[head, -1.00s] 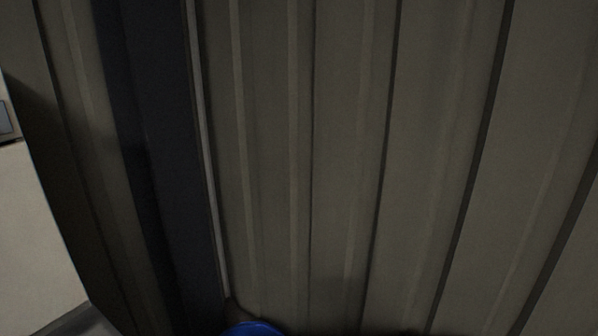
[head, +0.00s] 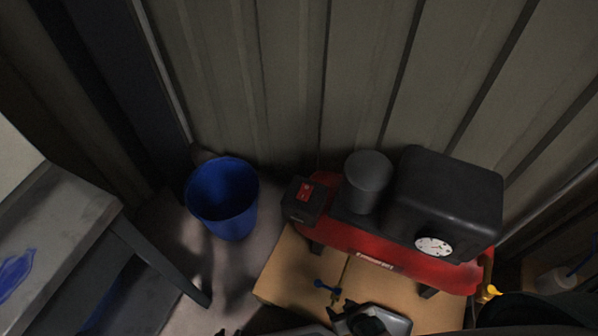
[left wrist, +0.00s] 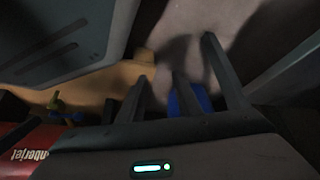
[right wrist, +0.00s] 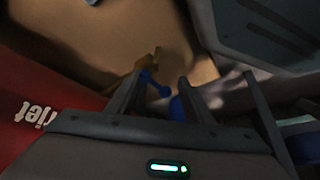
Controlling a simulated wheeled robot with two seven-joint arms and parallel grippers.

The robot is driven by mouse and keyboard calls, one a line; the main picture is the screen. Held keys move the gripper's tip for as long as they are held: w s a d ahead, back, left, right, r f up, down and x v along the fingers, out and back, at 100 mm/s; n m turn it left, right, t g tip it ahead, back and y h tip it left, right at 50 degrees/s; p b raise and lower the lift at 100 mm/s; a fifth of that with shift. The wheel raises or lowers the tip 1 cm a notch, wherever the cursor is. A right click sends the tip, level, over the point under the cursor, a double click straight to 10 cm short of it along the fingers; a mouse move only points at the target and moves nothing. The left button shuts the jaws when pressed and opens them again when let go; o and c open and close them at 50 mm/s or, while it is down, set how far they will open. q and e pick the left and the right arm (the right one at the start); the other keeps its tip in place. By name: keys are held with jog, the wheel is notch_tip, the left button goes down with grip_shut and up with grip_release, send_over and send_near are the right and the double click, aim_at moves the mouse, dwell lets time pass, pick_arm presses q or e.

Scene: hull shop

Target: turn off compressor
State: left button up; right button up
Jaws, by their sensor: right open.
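The red compressor (head: 350,237) stands on a tan board against the wall in the head view, with a black cover and a white dial (head: 434,246). A red switch (head: 305,191) sits on the black box at its left end. The compressor's red side with white lettering also shows at the left of the left wrist view (left wrist: 14,166) and the right wrist view (right wrist: 28,90). My left gripper (left wrist: 173,58) looks open and empty beside the compressor. My right gripper (right wrist: 192,74) is open and empty, also beside it.
A blue bucket (head: 222,200) stands on the floor left of the compressor. A grey table (head: 55,215) is at the left. A small blue item (head: 326,287) lies on the tan board (head: 280,270). The ribbed wall (head: 290,80) closes off the back.

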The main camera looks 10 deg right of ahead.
jog(key=w+a+r+m+p, duration=0.2)
jog(key=w+a+r, duration=0.1)
jog(key=w+r, duration=0.6)
notch_tip(320, 180, up, 37)
jog(key=m+g+h+p, duration=0.1)
jog(key=m+g+p, duration=0.3)
jog(key=m+g, duration=0.25)
send_over(302, 197)
pick_arm(q)
jog(key=s+a+f+g, duration=0.1)
jog(key=s+a, duration=0.2)
jog(key=s, duration=0.7)
jog(key=shift+a+f+g+y, duration=0.3)
jog(key=shift+a+f+g, duration=0.05)
jog(key=shift+g, duration=0.05)
pick_arm(e)
jog(key=shift+s+f+t, duration=0.1)
jog(key=shift+f+t, duration=0.05)
jog(key=shift+t, duration=0.3)
pick_arm(q)
jog(key=shift+s, duration=0.1)
pick_arm(e)
jog(key=shift+f, duration=0.1)
notch_tip(302, 197, down, 16)
jog(key=shift+f, duration=0.1)
pick_arm(q)
jog(key=shift+a, duration=0.1)
pick_arm(e)
jog(key=shift+f, duration=0.55)
